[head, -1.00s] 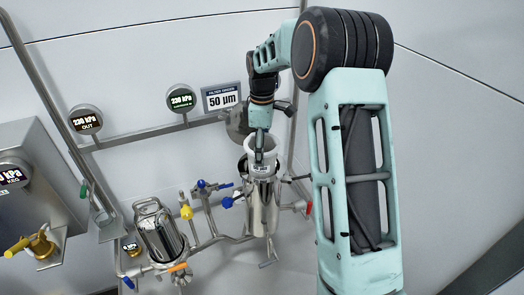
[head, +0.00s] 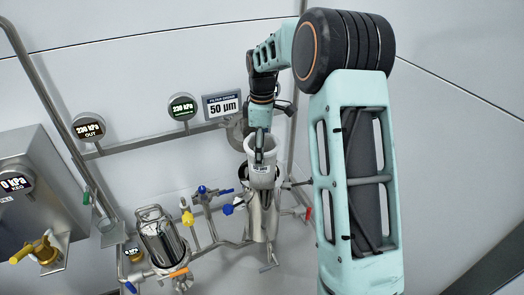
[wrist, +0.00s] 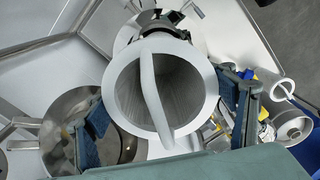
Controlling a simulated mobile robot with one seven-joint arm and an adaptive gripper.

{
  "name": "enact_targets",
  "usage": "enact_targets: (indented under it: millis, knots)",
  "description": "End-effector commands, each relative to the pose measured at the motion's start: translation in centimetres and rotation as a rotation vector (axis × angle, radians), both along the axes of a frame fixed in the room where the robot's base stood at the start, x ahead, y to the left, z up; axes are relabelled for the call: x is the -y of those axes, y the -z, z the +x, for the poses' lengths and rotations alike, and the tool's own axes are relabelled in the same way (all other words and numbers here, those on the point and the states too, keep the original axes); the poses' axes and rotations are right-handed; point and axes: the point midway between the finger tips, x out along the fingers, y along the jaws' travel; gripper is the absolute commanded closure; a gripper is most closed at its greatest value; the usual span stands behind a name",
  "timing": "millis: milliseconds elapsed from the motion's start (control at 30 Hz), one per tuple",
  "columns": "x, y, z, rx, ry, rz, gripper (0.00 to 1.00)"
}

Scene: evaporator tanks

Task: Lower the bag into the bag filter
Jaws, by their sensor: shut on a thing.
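The white filter bag (head: 262,181) has a wide rim and an arched handle. It hangs below my gripper (head: 261,157) at the top of the steel bag filter housing (head: 262,218). Its lower part is hidden by the housing, and I cannot tell how deep it sits. In the wrist view the open mouth of the bag (wrist: 205,85) faces the camera, with the handle across it. My gripper (wrist: 165,125) is shut on the bag, a finger showing on each side. The bag hides most of the housing in that view.
The round steel lid (head: 236,130) stands open behind my gripper. A smaller steel vessel (head: 160,238), pipes and coloured valve handles are to the left. A 50 µm sign (head: 222,105) and gauges are on the wall behind. A steel cabinet (head: 30,195) stands far left.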

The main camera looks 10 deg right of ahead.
Motion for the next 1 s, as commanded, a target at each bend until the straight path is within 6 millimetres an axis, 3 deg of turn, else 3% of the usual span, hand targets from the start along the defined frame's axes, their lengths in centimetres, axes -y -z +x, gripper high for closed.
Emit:
enact_targets:
  millis: [700, 1000]
  knots:
    - [0.0, -2.3, 0.0, 0.0, 0.0, 0.0, 0.75]
    - [0.0, -2.4, 0.0, 0.0, 0.0, 0.0, 0.75]
